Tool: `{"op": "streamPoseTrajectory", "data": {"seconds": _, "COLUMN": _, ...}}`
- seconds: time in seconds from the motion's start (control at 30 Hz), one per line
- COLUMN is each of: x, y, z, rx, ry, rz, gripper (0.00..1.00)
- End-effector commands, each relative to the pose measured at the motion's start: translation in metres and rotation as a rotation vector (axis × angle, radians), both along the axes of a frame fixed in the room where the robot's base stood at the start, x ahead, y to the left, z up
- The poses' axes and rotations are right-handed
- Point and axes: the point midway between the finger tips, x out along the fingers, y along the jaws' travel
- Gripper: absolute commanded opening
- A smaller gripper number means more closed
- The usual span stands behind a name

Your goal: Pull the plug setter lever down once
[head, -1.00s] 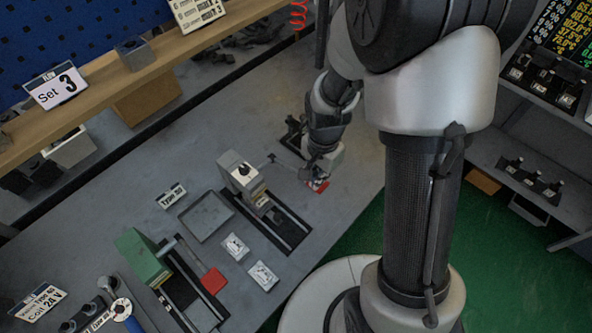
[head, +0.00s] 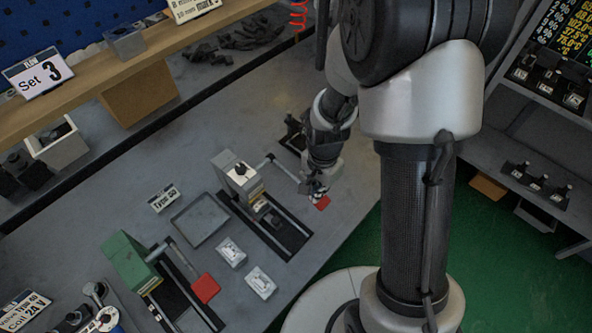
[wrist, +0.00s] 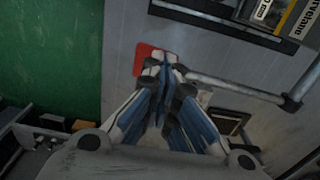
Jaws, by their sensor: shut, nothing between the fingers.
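A pale block-shaped press (head: 236,176) stands on a black rail on the bench. Its lever rod (head: 287,168) reaches right to a red pad (head: 322,202). My gripper (head: 317,192) is at the pad end of this lever. In the wrist view, the lever rod (wrist: 235,86) runs to the red pad (wrist: 148,60). My gripper (wrist: 170,62) is shut with nothing between its fingers, its tips over the pad's right edge. I cannot tell whether they touch it. No readable label names this press as the plug setter.
A green press (head: 132,259) with its own red lever pad (head: 205,288) stands at the lower left. A grey tray (head: 200,220) and two white pieces (head: 231,252) lie between the presses. A shelf (head: 90,98) runs along the back.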

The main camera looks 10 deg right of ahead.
Motion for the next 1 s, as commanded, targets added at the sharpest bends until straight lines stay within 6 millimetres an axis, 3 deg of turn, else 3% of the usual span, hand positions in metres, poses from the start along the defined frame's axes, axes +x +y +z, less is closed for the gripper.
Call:
{"op": "streamPoseTrajectory", "data": {"seconds": 0.77, "x": 0.0, "y": 0.0, "z": -0.058, "rx": 0.0, "ry": 0.001, "rz": 0.0, "gripper": 0.0}}
{"op": "streamPoseTrajectory", "data": {"seconds": 1.0, "x": 0.001, "y": 0.0, "z": -0.037, "rx": 0.0, "ry": -0.002, "rz": 0.0, "gripper": 0.0}}
